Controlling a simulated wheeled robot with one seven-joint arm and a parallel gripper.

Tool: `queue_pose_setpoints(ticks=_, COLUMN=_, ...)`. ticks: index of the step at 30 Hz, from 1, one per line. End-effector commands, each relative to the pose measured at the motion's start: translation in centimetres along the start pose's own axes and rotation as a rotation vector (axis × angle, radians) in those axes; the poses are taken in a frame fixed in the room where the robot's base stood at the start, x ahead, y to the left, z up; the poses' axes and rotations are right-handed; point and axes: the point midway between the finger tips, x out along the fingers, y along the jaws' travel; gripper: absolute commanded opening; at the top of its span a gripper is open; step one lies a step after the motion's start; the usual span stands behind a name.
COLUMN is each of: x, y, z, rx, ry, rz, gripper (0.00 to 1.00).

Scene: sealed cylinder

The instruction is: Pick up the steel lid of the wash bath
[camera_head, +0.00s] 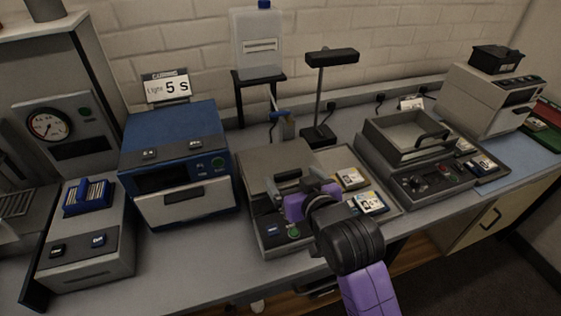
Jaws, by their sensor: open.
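The wash bath appears to be the grey bench unit (272,240) in the middle, below the water container. Its flat steel-grey lid (258,165) lies on top, with a dark bar handle (287,176). My gripper (312,181) is open, over the right part of the unit and close to the handle's right end. I cannot tell whether the fingers touch or surround the handle. My purple wrist and black arm joint hide the unit's front right corner and part of the lid.
A water container (257,45) with a tap (281,115) stands behind. A black post lamp (332,60) rises behind right. Small cartons (368,201) lie right of my gripper. A blue unit (178,160) stands left, an open-topped grey unit (418,172) right.

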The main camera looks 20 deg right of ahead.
Motion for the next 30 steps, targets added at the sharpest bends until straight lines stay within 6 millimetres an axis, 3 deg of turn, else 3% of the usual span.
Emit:
queue_pose_setpoints(ticks=5, x=1.8, y=0.1, z=0.0, rx=-0.001, ry=-0.001, rz=0.001, gripper=0.91)
queue_pose_setpoints(ticks=13, x=2.0, y=0.1, z=0.1, rx=0.000, ry=0.000, rz=0.001, gripper=0.91)
queue_pose_setpoints(ticks=25, x=2.0, y=0.1, z=0.1, rx=0.000, ry=0.000, rz=0.001, gripper=0.12)
queue_pose_setpoints(ticks=30, x=1.9, y=0.1, z=-0.1, rx=0.000, ry=0.003, rz=0.001, gripper=0.11)
